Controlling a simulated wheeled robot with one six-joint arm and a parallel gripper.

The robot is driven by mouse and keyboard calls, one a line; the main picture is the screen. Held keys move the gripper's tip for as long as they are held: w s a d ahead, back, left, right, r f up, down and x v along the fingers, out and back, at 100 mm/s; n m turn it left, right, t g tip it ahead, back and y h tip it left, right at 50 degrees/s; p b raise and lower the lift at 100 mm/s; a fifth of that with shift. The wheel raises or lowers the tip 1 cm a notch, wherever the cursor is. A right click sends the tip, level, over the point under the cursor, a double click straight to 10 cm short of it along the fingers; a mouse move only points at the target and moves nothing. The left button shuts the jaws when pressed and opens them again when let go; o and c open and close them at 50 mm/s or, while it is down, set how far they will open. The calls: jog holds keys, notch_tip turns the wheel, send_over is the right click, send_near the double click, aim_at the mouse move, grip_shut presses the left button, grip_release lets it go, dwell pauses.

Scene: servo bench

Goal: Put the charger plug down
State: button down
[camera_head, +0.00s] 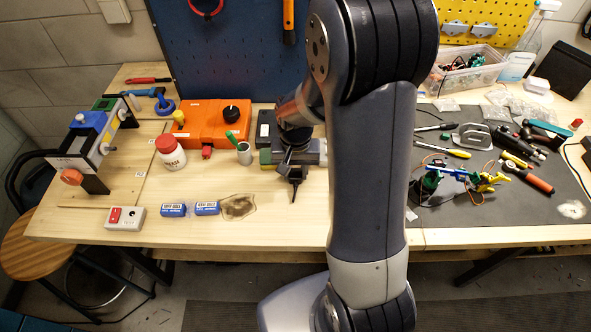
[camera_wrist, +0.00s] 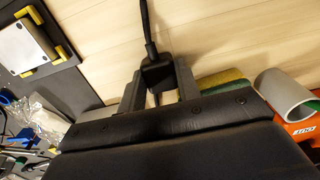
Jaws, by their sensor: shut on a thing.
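The charger plug (camera_wrist: 157,74) is black, with a black cable running up and away from it in the wrist view. My gripper (camera_wrist: 157,88) is shut on it, one finger on each side. In the head view my gripper (camera_head: 291,165) is over the light wooden bench, just right of the grey cup. A dark piece, likely the plug's cable end (camera_head: 294,190), hangs below the fingers. I cannot tell whether the plug touches the bench top (camera_head: 290,228). My arm hides part of the bench's middle.
Beside my gripper are a grey cup (camera_head: 244,154) and a green-yellow sponge (camera_head: 265,158). A cluttered dark mat (camera_head: 460,220) is right.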

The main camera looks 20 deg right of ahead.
aim_at(296, 173)
jog(key=c, duration=1)
grip_release()
jog(key=shift+r+p, duration=0.65)
jog(key=shift+p, duration=0.05)
notch_tip(296, 173, up, 12)
jog(key=shift+f+b, duration=0.1)
jog(key=shift+b, duration=0.35)
jog(key=shift+f, duration=0.1)
notch_tip(296, 173, down, 13)
jog(key=shift+f+b, duration=0.2)
jog(key=shift+b, duration=0.15)
jog(key=shift+r+p, duration=0.4)
jog(key=shift+r, duration=0.05)
jog(key=shift+f, duration=0.1)
